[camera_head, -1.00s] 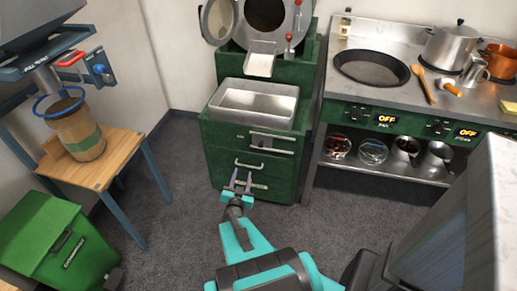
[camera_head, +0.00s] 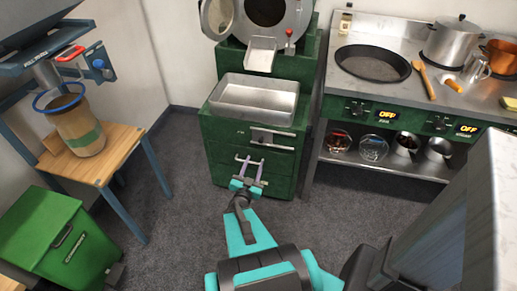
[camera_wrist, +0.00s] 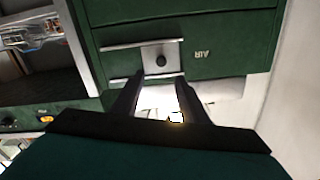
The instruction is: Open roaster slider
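The green roaster (camera_head: 215,140) has a metal slider plate with a dark knob (camera_wrist: 160,60) on its front, between two horizontal rails (camera_head: 272,145). The upside-down AIR label (camera_wrist: 203,53) is beside it in the wrist view. The fingertips appear close to the lower rail in that picture; contact cannot be told.
A metal tray (camera_head: 225,98) sits on the roaster below its chute (camera_head: 260,55). A stove counter (camera_head: 440,98) with pans is on the right. A wooden stand (camera_head: 85,170) with a sack (camera_head: 75,120) and a green bin (camera_head: 50,235) are left. Grey floor (camera_head: 175,200) is open between.

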